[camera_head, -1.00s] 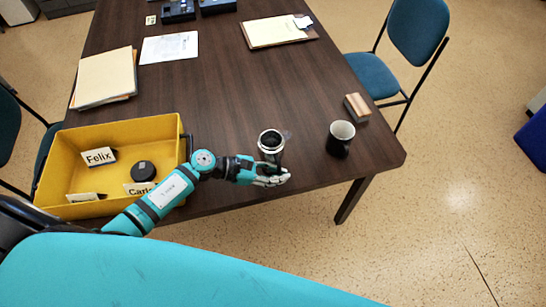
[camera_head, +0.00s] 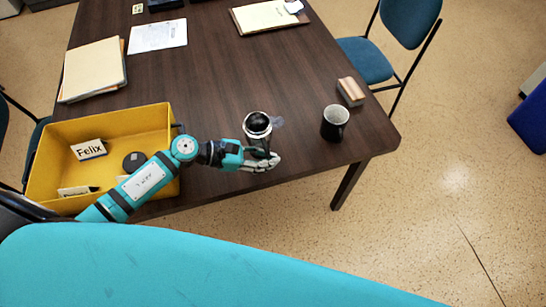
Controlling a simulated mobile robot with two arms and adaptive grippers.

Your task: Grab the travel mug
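The travel mug (camera_head: 257,126), with a shiny silver rim and a dark top, stands near the front edge of the dark table. My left gripper (camera_head: 263,161) is at the mug's near side, its pale fingers close in front of the lower body. The fingers and the mug's lower part overlap, so I cannot tell whether they grip it or only lie beside it. My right gripper is not in view.
A black mug (camera_head: 335,123) stands to the right, with a wooden block (camera_head: 351,91) behind it. A yellow crate (camera_head: 120,112) with name cards is at left. Papers (camera_head: 158,36) and folders (camera_head: 93,70) lie farther back on the table (camera_head: 205,80).

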